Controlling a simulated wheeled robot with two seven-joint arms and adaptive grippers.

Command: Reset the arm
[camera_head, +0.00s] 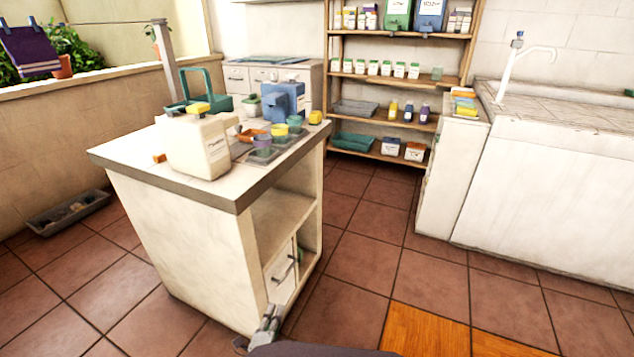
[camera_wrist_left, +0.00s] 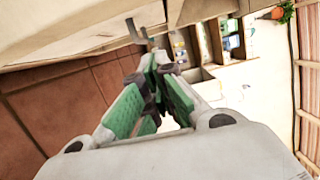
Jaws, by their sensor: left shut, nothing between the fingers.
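My left gripper (camera_head: 270,318) shows at the bottom of the head view, low in front of the white island's near corner. In the left wrist view its green-padded fingers (camera_wrist_left: 158,90) are shut with nothing between them. The island (camera_head: 190,245) has an open shelf and a small drawer (camera_head: 281,275) with a dark handle on its right side. The fingertips are near the drawer's lower edge in the picture; I cannot tell whether they touch the island. My right gripper is not in view.
A white jug (camera_head: 200,148), a blue container (camera_head: 284,101) and several cups stand on the island. A shelf rack (camera_head: 400,45) is at the back, a washbasin counter (camera_head: 550,170) at the right. A grey tray (camera_head: 68,212) lies on the floor at left. Tiled floor (camera_head: 350,260) is clear between island and counter.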

